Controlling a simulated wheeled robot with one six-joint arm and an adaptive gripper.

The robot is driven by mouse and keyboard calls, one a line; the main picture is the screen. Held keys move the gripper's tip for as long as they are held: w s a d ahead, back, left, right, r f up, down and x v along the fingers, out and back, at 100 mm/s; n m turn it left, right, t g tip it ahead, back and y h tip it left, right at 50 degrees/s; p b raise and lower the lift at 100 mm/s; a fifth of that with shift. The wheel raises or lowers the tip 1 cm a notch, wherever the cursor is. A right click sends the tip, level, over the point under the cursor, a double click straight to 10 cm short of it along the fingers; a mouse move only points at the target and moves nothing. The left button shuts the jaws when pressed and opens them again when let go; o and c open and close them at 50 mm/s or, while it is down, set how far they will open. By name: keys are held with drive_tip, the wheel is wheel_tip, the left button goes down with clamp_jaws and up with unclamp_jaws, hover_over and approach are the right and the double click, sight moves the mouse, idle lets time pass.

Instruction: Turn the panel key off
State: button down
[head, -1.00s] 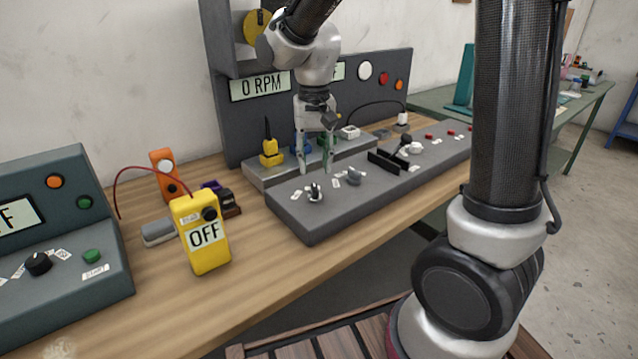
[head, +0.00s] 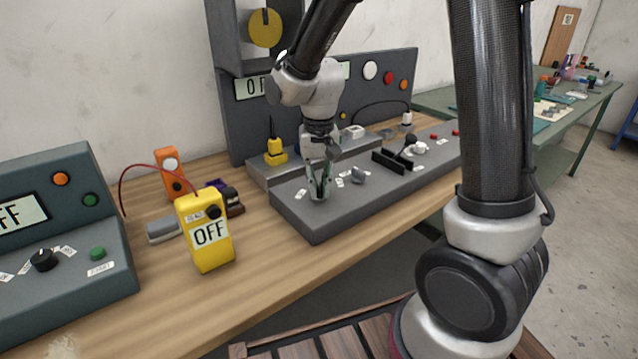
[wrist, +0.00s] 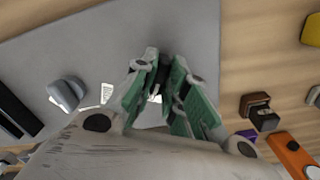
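The panel key, a small dark key in a round silver collar, is at the near left end of the grey sloped panel (head: 318,225). It is now mostly hidden by my fingers; a dark part of it shows between them in the wrist view (wrist: 161,78). My gripper (head: 319,194) points down over the key. Its green-padded fingers have drawn close together around it, and their tips (wrist: 165,60) are near the panel face. They appear shut on the key, though the contact itself is hard to see. The key's exact angle is hidden.
A grey knob (head: 358,175) sits just right of my gripper, with black bars (head: 390,161) beyond it. A teal control box (head: 60,245) is farther left.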

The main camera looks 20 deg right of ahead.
sight(320, 186)
drive_tip(key=shift+n, duration=0.4)
drive_tip(key=n, duration=0.5)
drive_tip(key=shift+d+n, duration=0.1)
drive_tip(key=shift+n, duration=0.2)
drive_tip(key=n, duration=0.5)
drive_tip(key=shift+n, duration=0.4)
drive_tip(key=c, duration=1.4)
unclamp_jaws()
drive_tip(key=shift+c, duration=0.2)
wheel_tip(320, 186, up, 12)
